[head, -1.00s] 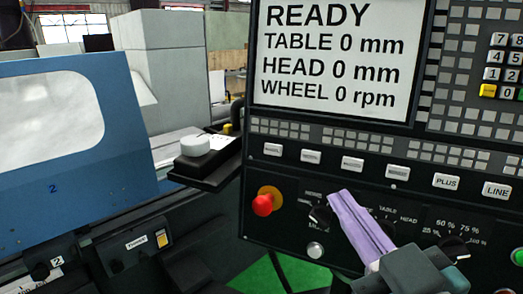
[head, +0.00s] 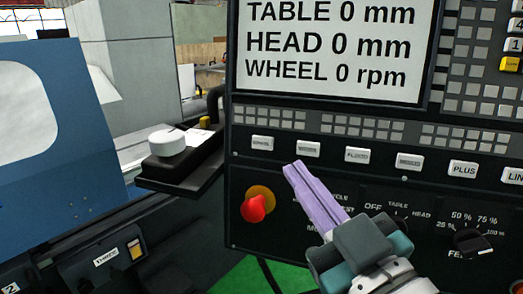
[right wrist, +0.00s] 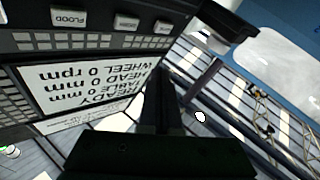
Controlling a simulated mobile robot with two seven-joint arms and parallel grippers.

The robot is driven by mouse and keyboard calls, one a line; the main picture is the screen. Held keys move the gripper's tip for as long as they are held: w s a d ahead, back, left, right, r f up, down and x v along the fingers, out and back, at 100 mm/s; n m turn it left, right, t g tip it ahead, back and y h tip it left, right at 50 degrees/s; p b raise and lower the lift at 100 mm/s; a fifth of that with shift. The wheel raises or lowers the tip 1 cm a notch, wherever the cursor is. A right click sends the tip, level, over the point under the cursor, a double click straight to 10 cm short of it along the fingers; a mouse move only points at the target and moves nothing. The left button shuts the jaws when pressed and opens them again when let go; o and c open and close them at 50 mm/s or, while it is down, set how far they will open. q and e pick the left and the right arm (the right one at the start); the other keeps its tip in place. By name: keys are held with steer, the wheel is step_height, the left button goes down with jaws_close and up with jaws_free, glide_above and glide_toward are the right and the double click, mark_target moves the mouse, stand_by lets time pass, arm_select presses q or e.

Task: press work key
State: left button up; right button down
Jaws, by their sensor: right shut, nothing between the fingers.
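The work key (head: 308,149) is a small white key, second from the left in the key row under the screen. Its label is blurred in the head view; it also shows upside down in the right wrist view (right wrist: 125,22). My right gripper (head: 293,170), with lilac fingers, is shut and empty. In the head view its tips point up-left and lie just below the work key, with a narrow dark gap between; whether they touch the panel I cannot tell. The right wrist view shows the gripper dark (right wrist: 160,85). My left gripper is not in view.
The wheel key (head: 262,143) and flood key (head: 356,155) flank the work key. A red emergency knob (head: 255,207) sits below left, and rotary switches lie lower right. A screen (head: 335,55) is above. A small ledge (head: 180,170) with a white round knob projects left of the panel.

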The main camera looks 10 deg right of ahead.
mark_target(299, 146)
steer(key=shift+w+d+f+b, duration=0.2)
steer(key=shift+w+d+b, duration=0.3)
steer(key=shift+w, duration=0.5)
steer(key=shift+w+d+f+b, duration=0.25)
steer(key=shift+w+d+b, duration=0.15)
steer(key=shift+w+d, duration=0.45)
steer(key=shift+w+d+f+b, duration=0.2)
steer(key=shift+w+d+b, duration=0.2)
steer(key=shift+w, duration=0.75)
steer(key=shift+w+d, duration=0.15)
steer(key=shift+w, duration=0.2)
steer(key=shift+w+d+f+b, duration=0.15)
steer(key=shift+w+d+b, duration=0.05)
steer(key=shift+w+b, duration=0.2)
steer(key=shift+s, duration=0.1)
stand_by(0.5)
steer(key=shift+s+a+p, duration=0.4)
steer(key=shift+s+p, duration=0.05)
steer(key=shift+s, duration=0.2)
steer(key=shift+r, duration=0.2)
